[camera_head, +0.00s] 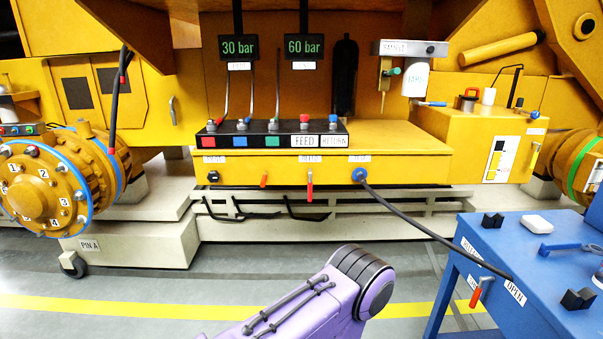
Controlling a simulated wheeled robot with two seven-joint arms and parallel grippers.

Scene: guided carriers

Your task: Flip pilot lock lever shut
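A red-handled lever (310,186) hangs straight down on the front of the long yellow box (400,165), below a small label too small to read. A smaller orange-red handle (264,181) sits to its left. Another red-handled lever (477,294) is on the front of the blue bench at lower right, tilted down to the left, near an OPEN label (515,292). I cannot read which one is the pilot lock lever. A purple arm link of mine crosses the bottom middle. Neither of my grippers is in view.
A dark hose (430,232) runs from a blue fitting on the yellow box to the blue bench (490,240). The bench holds black blocks, a white piece and a blue tool. A black FEED/RETURN panel (270,127) tops the box. The floor in front is clear.

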